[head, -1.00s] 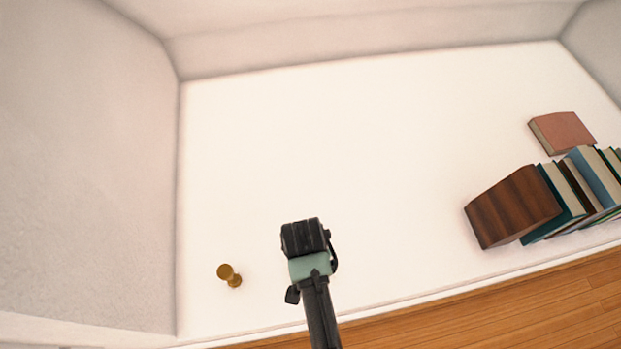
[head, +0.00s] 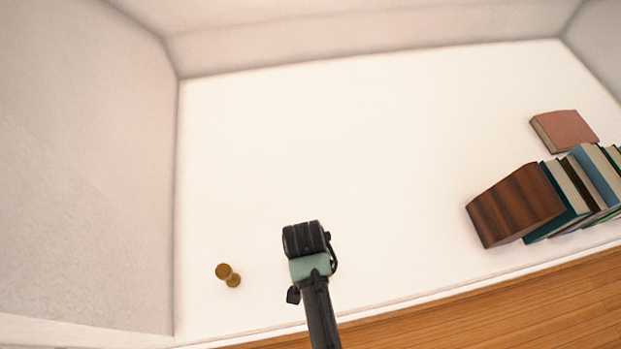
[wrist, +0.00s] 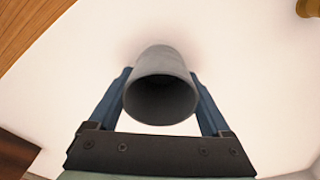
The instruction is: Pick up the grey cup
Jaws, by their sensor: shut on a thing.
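The grey cup (wrist: 160,62) shows in the wrist view between the two blue fingers of my gripper (wrist: 162,88), its round open mouth facing the camera. My gripper is shut on the cup, with one finger against each side. In the head view my gripper (head: 305,238) is seen from above over the white surface (head: 400,160). The cup is hidden there under the gripper body. How far the cup's base is from the surface, or whether it touches, I cannot tell.
A small brass-coloured object (head: 228,275) stands left of my gripper. A brown wooden block (head: 515,206) and several leaning books (head: 590,178) are at the right, with a reddish book (head: 564,130) lying behind them. Walls bound the left and back. The middle is clear.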

